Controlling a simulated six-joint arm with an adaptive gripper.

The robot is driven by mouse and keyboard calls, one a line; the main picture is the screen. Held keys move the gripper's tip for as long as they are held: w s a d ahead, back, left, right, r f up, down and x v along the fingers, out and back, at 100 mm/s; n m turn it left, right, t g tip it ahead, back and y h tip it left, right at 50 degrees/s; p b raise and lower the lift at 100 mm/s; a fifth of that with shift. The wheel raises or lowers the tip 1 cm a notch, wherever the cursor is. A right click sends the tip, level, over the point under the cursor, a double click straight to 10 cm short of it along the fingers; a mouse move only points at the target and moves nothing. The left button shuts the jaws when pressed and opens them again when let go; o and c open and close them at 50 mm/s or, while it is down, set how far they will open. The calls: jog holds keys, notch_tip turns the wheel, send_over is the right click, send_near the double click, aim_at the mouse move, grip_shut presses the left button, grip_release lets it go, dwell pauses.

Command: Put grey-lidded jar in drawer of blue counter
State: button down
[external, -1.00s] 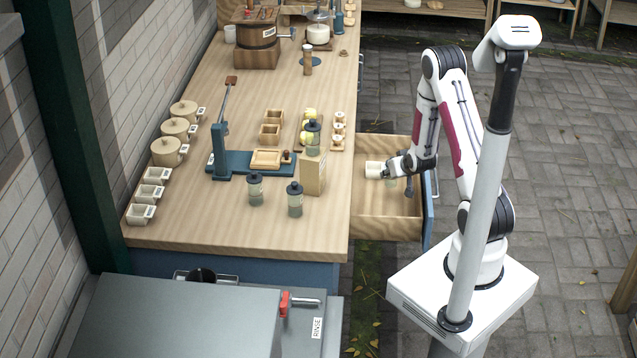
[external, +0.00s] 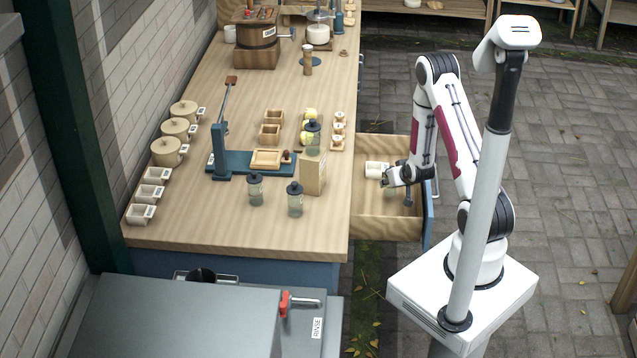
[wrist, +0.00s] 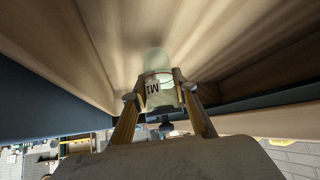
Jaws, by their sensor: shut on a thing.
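The drawer (external: 378,207) of the blue counter (external: 300,271) is pulled out on the counter's right side, with a wooden inside and a blue front. My gripper (external: 387,180) is low inside the drawer opening. In the wrist view my gripper (wrist: 160,88) is shut on a clear, greenish jar (wrist: 158,65) with a white label. A dark lid shows at the jar's near end, between the fingers; its exact colour is hard to tell. In the external view the jar is mostly hidden by my gripper. I cannot tell whether it touches the drawer floor.
On the counter stand several dark-lidded jars (external: 295,201), a tan box (external: 313,174) near the drawer edge, and a blue stand (external: 221,150). The front part of the drawer floor is clear.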

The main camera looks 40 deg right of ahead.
jog(key=shift+f, duration=1.3)
jog(key=shift+f, duration=0.15)
jog(key=c, duration=1.6)
grip_release()
jog(key=shift+v, duration=3.85)
jog(key=shift+d, duration=0.1)
jog(key=shift+w, duration=0.1)
